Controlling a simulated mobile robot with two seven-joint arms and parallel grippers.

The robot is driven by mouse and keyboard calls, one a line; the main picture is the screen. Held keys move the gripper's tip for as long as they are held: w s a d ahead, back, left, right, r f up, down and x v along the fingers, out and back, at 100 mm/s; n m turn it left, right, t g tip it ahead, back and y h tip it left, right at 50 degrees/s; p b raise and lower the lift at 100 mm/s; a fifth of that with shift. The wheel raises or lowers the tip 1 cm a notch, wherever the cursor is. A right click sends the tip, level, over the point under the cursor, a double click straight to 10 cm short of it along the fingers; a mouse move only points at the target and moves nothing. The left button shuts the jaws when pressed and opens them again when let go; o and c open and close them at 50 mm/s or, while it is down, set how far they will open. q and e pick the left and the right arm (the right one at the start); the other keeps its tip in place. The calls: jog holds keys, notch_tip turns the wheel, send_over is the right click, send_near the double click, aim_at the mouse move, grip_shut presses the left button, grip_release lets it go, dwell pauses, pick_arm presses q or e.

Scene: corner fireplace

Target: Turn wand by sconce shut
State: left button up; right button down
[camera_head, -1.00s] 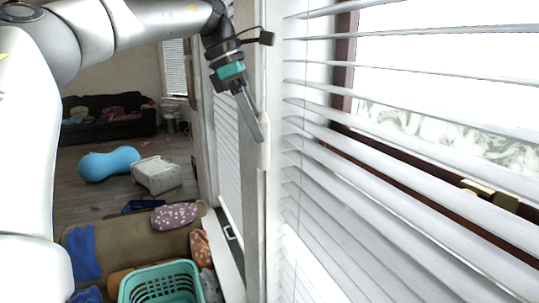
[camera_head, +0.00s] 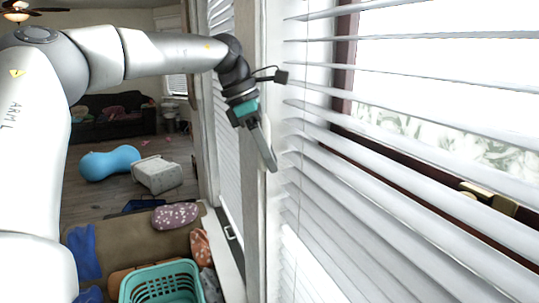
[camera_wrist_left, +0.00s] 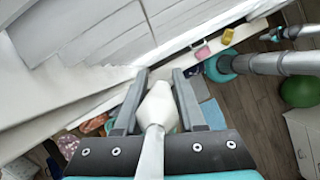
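The wand (camera_wrist_left: 158,108) is a pale rod with a thicker white end, hanging in front of the blinds. In the left wrist view it lies between the two grey fingers of my left gripper (camera_wrist_left: 160,90). The fingers stand apart on either side of it, and I see no clear grip on it. In the head view my left gripper (camera_head: 266,152) is at the edge of the window blinds (camera_head: 370,190) and covers most of the wand. The blinds' slats are tilted, with gaps between them. No sconce is clear in these frames.
A window frame post (camera_head: 253,240) stands just beside my left gripper. A teal basket (camera_head: 160,284) and cushions (camera_head: 175,215) are below. A blue peanut ball (camera_head: 110,163) and a white bin (camera_head: 158,176) are on the floor further back. A brass latch (camera_head: 488,198) shows behind the slats.

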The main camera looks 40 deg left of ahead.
pick_arm(q)
grip_shut()
dwell(0.4)
jog(key=n+b, duration=0.1)
jog(key=n, duration=0.1)
jog(key=n+t+y+b, duration=0.1)
jog(key=b, duration=0.1)
jog(key=shift+w+a+f+n, duration=0.1)
jog(key=shift+w+n, duration=0.05)
jog(key=shift+n, duration=0.25)
jog(key=n+b, duration=0.1)
jog(key=n+y+b, duration=0.1)
jog(key=n, duration=0.1)
jog(key=shift+a+n+t, duration=0.2)
jog(key=shift+n+t, duration=0.1)
jog(key=n+y+b, duration=0.1)
jog(key=n, duration=0.1)
jog(key=n+y+b, duration=0.1)
jog(key=n, duration=0.1)
jog(key=shift+a+n+b, duration=0.2)
jog(key=shift+n+b, duration=0.1)
jog(key=shift+b, duration=0.1)
jog(key=shift+a+n+y+b, duration=0.15)
jog(key=shift+n+y, duration=0.25)
jog(key=shift+n, duration=0.6)
jog(key=shift+a+n+y+b, duration=0.15)
jog(key=shift+n+y, duration=0.25)
jog(key=shift+n, duration=0.6)
